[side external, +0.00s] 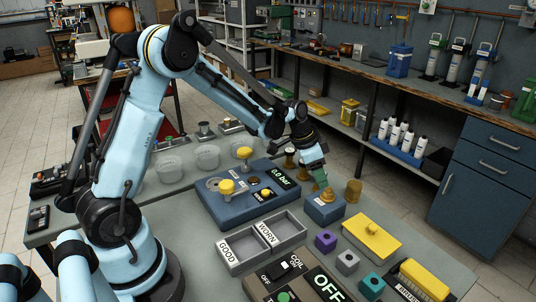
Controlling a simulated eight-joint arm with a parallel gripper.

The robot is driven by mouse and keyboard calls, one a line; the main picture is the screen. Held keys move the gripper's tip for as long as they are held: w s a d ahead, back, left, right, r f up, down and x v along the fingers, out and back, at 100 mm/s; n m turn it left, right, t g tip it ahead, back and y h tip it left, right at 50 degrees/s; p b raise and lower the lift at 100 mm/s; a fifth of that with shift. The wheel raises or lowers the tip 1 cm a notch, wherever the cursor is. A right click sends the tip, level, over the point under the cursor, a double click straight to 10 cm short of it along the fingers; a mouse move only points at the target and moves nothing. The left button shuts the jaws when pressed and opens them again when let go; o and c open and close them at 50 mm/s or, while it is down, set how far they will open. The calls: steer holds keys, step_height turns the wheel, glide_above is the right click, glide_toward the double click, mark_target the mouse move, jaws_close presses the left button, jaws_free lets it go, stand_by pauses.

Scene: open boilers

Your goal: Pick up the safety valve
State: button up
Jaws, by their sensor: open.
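My gripper (322,186) points down at the right end of my arm. Its jaws are open, directly above a blue block (318,213) with a small brass piece (327,196) on top. The brass piece may be the safety valve; no label shows which part it is. I cannot tell whether the jaws touch it. Another brass part (354,191) stands upright just right of the block. More brass parts (289,158) stand behind, partly hidden by my gripper.
A blue test unit (232,212) with yellow knobs and a "0.0 bar" display stands left of the block. Clear cups (208,157) stand behind.

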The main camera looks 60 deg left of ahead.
steer(key=shift+x, duration=0.95)
steer(key=c, duration=0.8)
steer(key=shift+r, duration=0.15)
